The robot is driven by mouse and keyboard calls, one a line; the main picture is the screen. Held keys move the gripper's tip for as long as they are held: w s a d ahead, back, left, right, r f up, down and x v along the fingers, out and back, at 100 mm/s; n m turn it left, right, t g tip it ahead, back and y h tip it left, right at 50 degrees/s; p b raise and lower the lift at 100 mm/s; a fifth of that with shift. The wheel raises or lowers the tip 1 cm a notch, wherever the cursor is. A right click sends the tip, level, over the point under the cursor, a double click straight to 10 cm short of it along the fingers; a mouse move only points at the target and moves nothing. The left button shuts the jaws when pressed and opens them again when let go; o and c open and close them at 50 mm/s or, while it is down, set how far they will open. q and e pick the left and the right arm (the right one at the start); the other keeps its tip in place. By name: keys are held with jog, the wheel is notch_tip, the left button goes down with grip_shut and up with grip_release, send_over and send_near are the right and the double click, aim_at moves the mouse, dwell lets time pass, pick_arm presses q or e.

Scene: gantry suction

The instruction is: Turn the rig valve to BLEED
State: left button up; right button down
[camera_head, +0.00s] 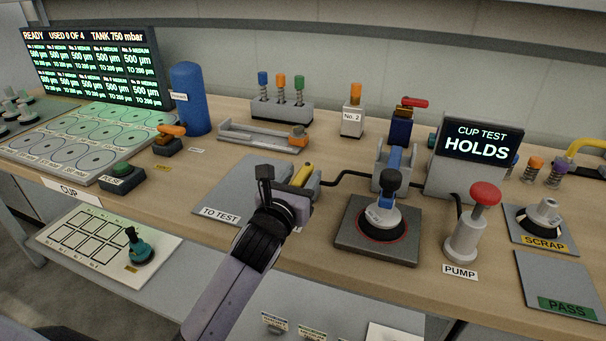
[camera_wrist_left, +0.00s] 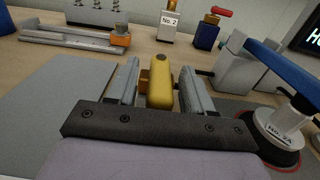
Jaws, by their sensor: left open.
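A yellow lever (camera_head: 303,173), which looks like the rig valve's handle, stands near the middle of the bench, beside the end of a black hose. No BLEED mark is readable near it. My left gripper (camera_head: 284,184) is at the lever. In the left wrist view the open left gripper (camera_wrist_left: 160,78) has a finger on each side of the yellow lever (camera_wrist_left: 160,85), with narrow gaps showing. The lever points roughly toward the wrist camera. Its base is partly hidden by the gripper. My right gripper is not in view.
A test stand with a blue lever (camera_head: 394,160) holds a cup (camera_head: 382,222) over a dark plate. Its display (camera_head: 477,140) reads CUP TEST HOLDS. A red-knobbed pump (camera_head: 467,232) stands to the right. A grey TO TEST mat (camera_head: 232,190) lies bare left of the gripper.

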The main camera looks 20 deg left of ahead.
pick_arm(q)
jog(key=shift+w, duration=0.7)
grip_shut()
